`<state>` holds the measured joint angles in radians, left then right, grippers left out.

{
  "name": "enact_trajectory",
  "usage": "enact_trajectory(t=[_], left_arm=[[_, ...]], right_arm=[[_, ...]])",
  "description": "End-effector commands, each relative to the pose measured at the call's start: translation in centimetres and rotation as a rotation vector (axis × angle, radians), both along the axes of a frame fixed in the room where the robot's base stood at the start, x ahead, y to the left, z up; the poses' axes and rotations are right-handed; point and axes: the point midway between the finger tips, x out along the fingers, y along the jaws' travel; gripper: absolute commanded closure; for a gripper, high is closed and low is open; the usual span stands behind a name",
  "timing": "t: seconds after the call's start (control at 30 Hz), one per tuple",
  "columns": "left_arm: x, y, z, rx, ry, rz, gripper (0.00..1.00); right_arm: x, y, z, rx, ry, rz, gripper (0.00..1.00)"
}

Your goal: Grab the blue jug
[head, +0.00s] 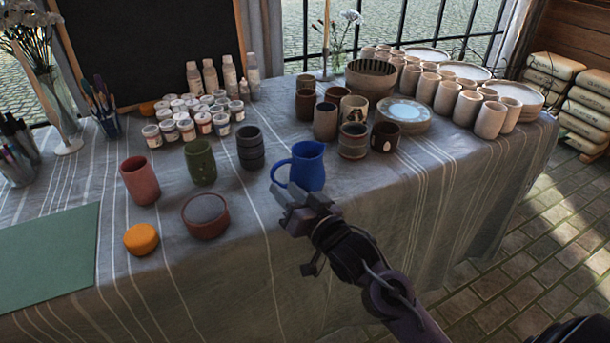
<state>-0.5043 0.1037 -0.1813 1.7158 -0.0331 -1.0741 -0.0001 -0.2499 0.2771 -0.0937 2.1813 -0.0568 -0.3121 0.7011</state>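The blue jug (308,167) stands upright on the cloth-covered table (232,254), near its front edge, with its handle on the left. My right gripper (291,190) reaches in from the lower right. Its fingers look spread and empty, just in front of the jug's lower part and below its handle. They overlap the jug's base in this view, and I cannot tell whether they touch it. My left gripper is not in view.
Several brown cups and a plate stack (404,115) stand behind right. Cloth right of the jug is clear.

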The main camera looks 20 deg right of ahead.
Motion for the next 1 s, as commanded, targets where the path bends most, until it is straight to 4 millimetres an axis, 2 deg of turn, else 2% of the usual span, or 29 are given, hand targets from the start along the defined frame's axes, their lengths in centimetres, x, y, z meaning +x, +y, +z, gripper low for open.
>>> enact_trajectory(t=[0.27, 0.53, 0.67, 0.87, 1.0], left_arm=[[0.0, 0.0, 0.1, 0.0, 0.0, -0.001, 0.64], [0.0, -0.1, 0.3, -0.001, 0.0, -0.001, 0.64], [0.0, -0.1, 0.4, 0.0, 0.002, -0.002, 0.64], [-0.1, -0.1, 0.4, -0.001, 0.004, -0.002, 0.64], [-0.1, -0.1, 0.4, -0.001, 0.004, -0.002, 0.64]], right_arm=[[2.8, 0.4, 0.2, 0.0, -0.002, 0.0, 0.68], [6.5, 0.6, 0.5, 0.0, -0.001, 0.0, 0.68], [7.2, 0.8, 0.5, -0.001, 0.0, -0.001, 0.68], [7.2, 0.8, 0.5, -0.001, 0.001, 0.0, 0.68], [7.2, 0.8, 0.5, -0.001, 0.001, 0.0, 0.85]])
